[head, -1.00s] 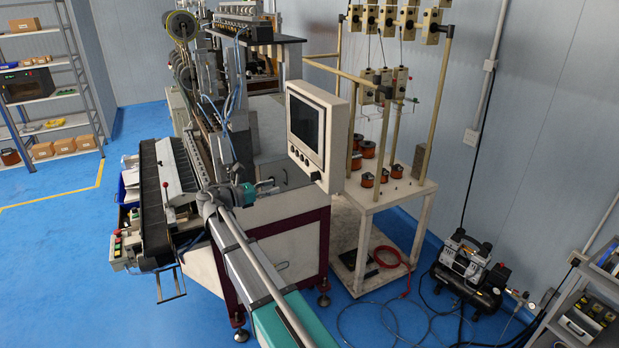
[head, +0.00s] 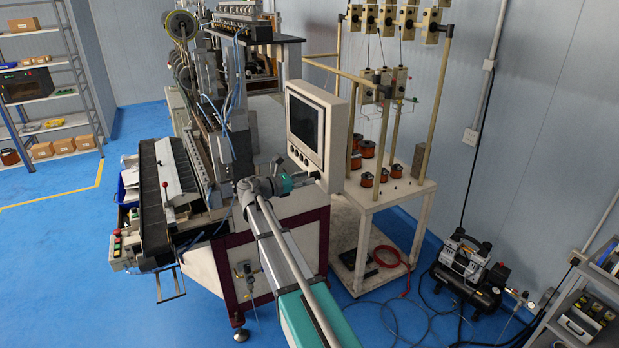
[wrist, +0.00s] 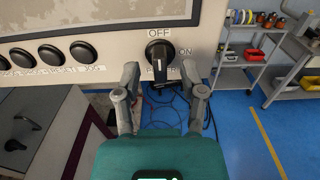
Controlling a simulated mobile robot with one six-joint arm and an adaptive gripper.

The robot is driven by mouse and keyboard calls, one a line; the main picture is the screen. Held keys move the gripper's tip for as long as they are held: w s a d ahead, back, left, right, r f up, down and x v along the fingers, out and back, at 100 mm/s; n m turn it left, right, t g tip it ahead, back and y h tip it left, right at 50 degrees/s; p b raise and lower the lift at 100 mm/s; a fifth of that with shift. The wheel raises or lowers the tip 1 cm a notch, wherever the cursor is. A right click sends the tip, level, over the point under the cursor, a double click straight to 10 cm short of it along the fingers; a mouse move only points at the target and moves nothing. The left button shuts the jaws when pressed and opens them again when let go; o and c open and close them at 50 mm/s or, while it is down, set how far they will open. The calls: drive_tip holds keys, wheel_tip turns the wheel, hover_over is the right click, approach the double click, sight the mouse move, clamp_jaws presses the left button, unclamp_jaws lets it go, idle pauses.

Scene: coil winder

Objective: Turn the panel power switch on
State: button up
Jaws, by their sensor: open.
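The power switch (wrist: 160,56) is a black rotary knob on the cream control panel (wrist: 110,12) in the wrist view. "OFF" is printed above it and "ON" to its upper right. Its handle stands roughly upright, in line with "OFF". My gripper (wrist: 160,70) is open, with one finger on each side of the knob's handle. Whether either finger touches the handle I cannot tell. In the head view my gripper (head: 313,176) is at the lower edge of the panel (head: 337,155), and the knob is too small or hidden to make out.
Several black push buttons (wrist: 51,55) sit in a row left of the switch. The panel's screen (head: 304,122) is above. A white spool stand (head: 395,197) stands behind and to the right. Blue floor (wrist: 230,130) lies open below the panel.

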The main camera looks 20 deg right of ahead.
drive_tip(key=shift+d, duration=0.85)
drive_tip(key=shift+c, duration=0.3)
clamp_jaws()
